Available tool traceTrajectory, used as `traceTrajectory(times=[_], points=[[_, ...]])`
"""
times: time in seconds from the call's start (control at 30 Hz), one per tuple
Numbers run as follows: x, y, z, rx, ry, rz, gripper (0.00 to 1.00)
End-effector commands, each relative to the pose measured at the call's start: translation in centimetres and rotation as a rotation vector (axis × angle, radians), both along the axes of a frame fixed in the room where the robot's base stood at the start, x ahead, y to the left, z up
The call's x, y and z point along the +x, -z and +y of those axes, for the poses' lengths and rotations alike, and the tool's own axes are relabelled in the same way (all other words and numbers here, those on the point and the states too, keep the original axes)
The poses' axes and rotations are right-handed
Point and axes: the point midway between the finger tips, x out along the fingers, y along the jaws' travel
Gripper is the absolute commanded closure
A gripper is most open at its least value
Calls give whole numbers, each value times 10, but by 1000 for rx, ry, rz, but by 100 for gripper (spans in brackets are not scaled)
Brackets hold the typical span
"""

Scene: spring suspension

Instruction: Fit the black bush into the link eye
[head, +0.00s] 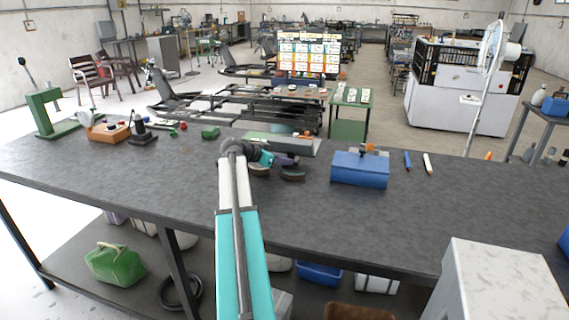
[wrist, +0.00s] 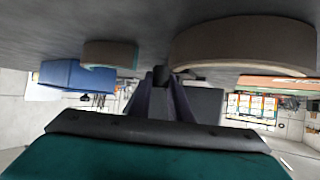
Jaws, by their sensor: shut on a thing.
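My gripper (head: 289,161) is low over the middle of the bench, seen in the head view just left of the blue block. In the wrist view its two dark fingers (wrist: 162,84) converge and are shut on a small black piece, the black bush (wrist: 162,74). I cannot make out the bush in the head view. A grey and orange fitting (head: 369,149) sits on top of the blue block (head: 360,170), right of my gripper. I cannot tell whether this fitting holds the link eye.
Two round, shallow, dark dishes with tan rims (head: 292,174) (head: 259,170) lie close below my gripper. A flat grey-green tray (head: 300,147) is behind it. A blue pen (head: 407,160) and a white pen (head: 427,163) lie right of the block.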

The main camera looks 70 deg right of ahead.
Motion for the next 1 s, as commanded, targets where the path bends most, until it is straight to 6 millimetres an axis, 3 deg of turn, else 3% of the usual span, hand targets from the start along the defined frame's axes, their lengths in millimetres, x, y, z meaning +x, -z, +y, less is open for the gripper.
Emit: traceTrajectory(times=[0.33,0.67,1.0], points=[[1,-27,0,-1,-1,-2,100],[8,-28,47,0,-2,0,100],[19,-34,111,-1,-4,-2,100]])
